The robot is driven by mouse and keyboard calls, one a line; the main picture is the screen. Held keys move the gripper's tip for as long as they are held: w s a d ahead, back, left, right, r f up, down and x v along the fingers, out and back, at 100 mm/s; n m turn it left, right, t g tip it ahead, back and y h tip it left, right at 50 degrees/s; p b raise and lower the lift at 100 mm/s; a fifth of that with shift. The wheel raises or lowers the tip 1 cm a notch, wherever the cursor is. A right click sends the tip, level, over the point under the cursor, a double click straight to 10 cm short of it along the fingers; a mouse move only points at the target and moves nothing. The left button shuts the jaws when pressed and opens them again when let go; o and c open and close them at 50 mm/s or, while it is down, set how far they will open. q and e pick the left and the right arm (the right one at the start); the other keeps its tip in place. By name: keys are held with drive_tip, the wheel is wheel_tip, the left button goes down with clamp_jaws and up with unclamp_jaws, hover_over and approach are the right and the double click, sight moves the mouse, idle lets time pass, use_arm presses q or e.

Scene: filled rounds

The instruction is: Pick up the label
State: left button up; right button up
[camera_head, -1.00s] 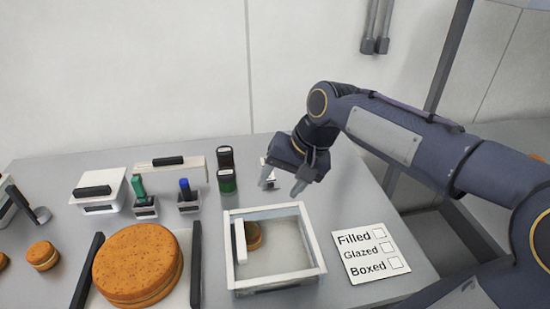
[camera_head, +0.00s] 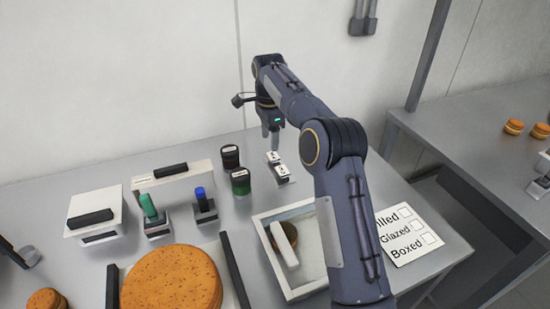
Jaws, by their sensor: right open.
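Two small white labels with dark marks sit on a small grey stand at the back of the table, one label (camera_head: 273,157) behind the other label (camera_head: 282,170). My right gripper (camera_head: 271,145) points down just above and behind the rear label. It is open; its fingers overlap in this view, and I cannot tell whether they touch the label.
Two dark jars (camera_head: 240,182) stand left of the labels. A white-framed clear-topped box (camera_head: 300,285) and a checklist card (camera_head: 405,235) lie in front, the card partly hidden by my right arm. Green-handled (camera_head: 148,205) and blue-handled (camera_head: 201,192) stamps stand farther left.

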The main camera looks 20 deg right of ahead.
sight(272, 157)
drive_tip(key=shift+s+d+f, duration=0.1)
drive_tip(key=shift+f, duration=1.25)
drive_tip(key=shift+s+d+f, duration=0.1)
drive_tip(key=shift+f, duration=1.2)
drive_tip(key=c, duration=0.4)
